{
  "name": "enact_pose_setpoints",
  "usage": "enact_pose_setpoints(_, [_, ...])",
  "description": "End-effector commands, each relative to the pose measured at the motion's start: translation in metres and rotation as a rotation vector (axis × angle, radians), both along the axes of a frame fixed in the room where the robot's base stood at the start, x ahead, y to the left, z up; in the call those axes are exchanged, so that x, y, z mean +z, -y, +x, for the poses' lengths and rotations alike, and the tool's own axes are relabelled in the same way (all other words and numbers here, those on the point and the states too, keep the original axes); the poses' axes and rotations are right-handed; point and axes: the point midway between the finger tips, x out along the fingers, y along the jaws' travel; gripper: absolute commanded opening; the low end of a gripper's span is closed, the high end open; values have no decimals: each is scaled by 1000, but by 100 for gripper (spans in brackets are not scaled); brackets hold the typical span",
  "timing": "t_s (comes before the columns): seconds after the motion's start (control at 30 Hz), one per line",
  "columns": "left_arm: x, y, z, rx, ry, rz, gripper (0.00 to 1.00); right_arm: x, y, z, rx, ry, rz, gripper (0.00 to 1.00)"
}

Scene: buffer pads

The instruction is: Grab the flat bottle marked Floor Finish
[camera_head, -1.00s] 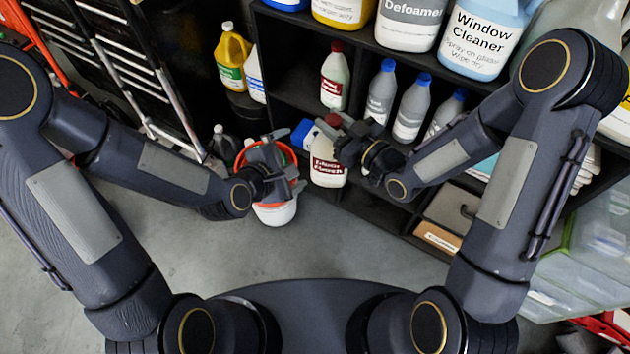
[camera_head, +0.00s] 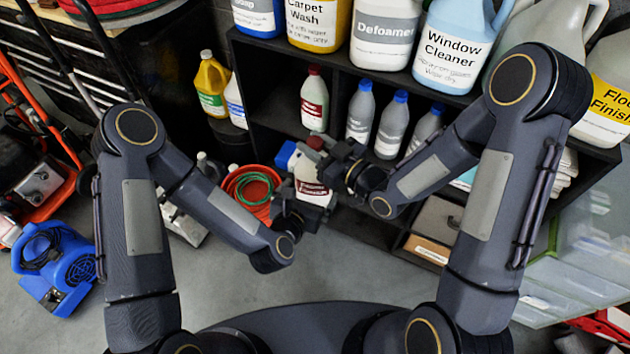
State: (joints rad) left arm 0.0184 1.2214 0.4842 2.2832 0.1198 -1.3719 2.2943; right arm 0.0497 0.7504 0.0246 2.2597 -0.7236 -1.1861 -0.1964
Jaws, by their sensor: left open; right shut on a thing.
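A jug with a yellow label reading Floor Finish (camera_head: 606,103) stands at the right end of the shelf top, partly hidden by my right arm and cut by the picture's edge. My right gripper (camera_head: 328,166) is shut on a white bottle with a dark red label and red cap (camera_head: 308,178). Its label is too small to read, and the jaws and bottle partly hide each other. My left gripper (camera_head: 303,206) is open, just below that bottle; I cannot tell whether they touch.
Large jugs, including Window Cleaner (camera_head: 452,50) and Defoamer (camera_head: 385,35), line the shelf top. Grey blue-capped bottles (camera_head: 359,112) stand below. An orange bucket with a green hose (camera_head: 248,186) is left of my grippers. A blue blower (camera_head: 58,262) is on the floor.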

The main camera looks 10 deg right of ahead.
Motion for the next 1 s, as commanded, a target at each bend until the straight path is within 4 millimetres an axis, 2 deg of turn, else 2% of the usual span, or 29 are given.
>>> enact_pose_setpoints(0.1, [-9,10,20,1,2,0,100,2,0,0,0,4,3,0])
enact_pose_setpoints(0.3, [-20,22,45,0,1,0,100,2,0,0,1,4,3,0])
enact_pose_setpoints(0.5, [-25,27,55,-2,0,0,100,2,-1,0,1,5,3,0])
enact_pose_setpoints(0.77, [-26,28,57,-2,-1,1,100,2,-1,0,2,5,3,0])
enact_pose_setpoints(0.87, [-26,28,56,-2,-1,1,91,2,-1,0,1,5,3,0])
enact_pose_setpoints(1.0, [-26,29,56,-5,0,0,72,2,-1,0,2,6,4,0])
